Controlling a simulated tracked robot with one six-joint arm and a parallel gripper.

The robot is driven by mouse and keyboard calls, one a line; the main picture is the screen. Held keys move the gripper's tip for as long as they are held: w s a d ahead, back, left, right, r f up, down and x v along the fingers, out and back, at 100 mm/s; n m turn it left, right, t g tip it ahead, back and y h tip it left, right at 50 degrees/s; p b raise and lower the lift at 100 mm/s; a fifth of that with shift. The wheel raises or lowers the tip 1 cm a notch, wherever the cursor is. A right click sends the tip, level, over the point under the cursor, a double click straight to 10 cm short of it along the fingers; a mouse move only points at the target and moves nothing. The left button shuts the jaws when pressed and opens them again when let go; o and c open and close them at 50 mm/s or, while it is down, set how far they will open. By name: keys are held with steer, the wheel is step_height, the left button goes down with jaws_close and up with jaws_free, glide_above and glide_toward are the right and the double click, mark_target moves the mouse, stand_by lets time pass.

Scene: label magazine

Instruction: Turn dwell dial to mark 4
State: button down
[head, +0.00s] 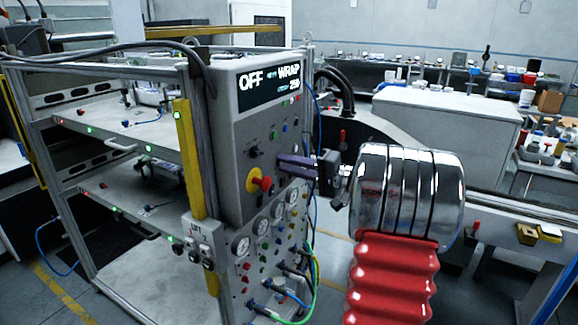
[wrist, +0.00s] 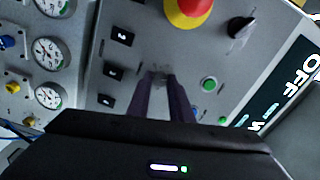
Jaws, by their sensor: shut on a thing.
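My gripper (head: 283,164) reaches in from the right to the front of the grey control panel (head: 236,125), with its purple fingers against the panel face. In the wrist view my gripper (wrist: 161,82) has its fingertips close together on a small greyish dial (wrist: 160,74) on the panel. The fingers hide most of this dial, and I cannot read its pointer or marks. I take it to be the dwell dial, though no label is legible. In the head view the dial is hidden behind the fingers.
A red mushroom button on a yellow base (head: 260,183) and a black knob (head: 254,152) stick out nearby. The display (head: 268,86) reads OFF, WRAP and 250. Pressure gauges (head: 240,246) sit below. Green buttons (wrist: 209,85) and black switches (wrist: 122,37) flank the fingers in the wrist view.

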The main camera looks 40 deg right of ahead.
steer(key=shift+a+f, duration=0.1)
steer(key=shift+f, duration=0.2)
steer(key=c, duration=2)
jaws_free()
steer(key=o, duration=0.4)
steer(key=shift+r, duration=0.15)
steer(key=v, duration=1.4)
steer(key=shift+w, duration=0.1)
